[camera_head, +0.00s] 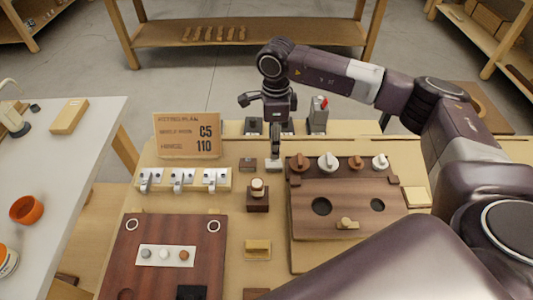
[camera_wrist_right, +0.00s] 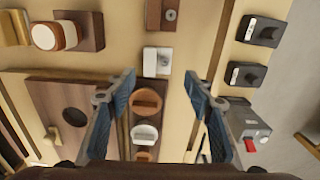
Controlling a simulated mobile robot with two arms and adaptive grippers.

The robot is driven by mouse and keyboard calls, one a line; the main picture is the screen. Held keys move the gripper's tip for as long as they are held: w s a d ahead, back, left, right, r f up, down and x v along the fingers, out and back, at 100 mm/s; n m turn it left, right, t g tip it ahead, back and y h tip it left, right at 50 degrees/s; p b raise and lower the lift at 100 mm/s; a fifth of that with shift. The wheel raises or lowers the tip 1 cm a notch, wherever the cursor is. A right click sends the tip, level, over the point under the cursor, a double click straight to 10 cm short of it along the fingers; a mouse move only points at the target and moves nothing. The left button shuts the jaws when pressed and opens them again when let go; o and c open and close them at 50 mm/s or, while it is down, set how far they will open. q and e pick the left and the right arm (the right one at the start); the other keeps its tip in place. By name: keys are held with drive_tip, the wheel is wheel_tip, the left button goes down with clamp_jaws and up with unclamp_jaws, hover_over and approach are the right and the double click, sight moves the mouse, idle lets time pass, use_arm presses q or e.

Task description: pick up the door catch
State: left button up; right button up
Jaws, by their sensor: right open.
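A small white block with a dark spot (camera_wrist_right: 158,62), which may be the door catch, lies on the tan bench in the right wrist view. In the head view it shows as a small pale piece (camera_head: 275,166), just below my right gripper (camera_head: 275,150). In the wrist view my right gripper (camera_wrist_right: 162,78) is open and empty, its two blue-grey fingers on either side of the line of the white block and the orange knob. The fingers are apart from the block; the height gap is hard to tell. My left gripper is in neither view.
A brown block with a metal screw (camera_wrist_right: 162,14) lies beside the white block. A wooden panel with knobs (camera_head: 345,190) stands to the right. Black blocks (camera_wrist_right: 246,74) and a grey box with a red switch (camera_wrist_right: 248,125) stand behind. A sign (camera_head: 187,134) stands left.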

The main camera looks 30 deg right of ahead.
sight(272, 162)
drive_tip(key=shift+s+a+f, duration=0.1)
drive_tip(key=shift+s+f, duration=0.2)
drive_tip(key=shift+f, duration=0.6)
drive_tip(key=f, duration=0.1)
drive_tip(key=f+p, duration=0.1)
drive_tip(key=f, duration=0.1)
drive_tip(key=f+p, duration=0.1)
drive_tip(key=shift+s+a+f, duration=0.1)
drive_tip(key=shift+a+f, duration=0.2)
drive_tip(key=shift+f, duration=0.4)
drive_tip(key=c, duration=0.8)
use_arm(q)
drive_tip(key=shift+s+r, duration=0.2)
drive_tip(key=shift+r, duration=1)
use_arm(e)
drive_tip(key=shift+o, duration=0.2)
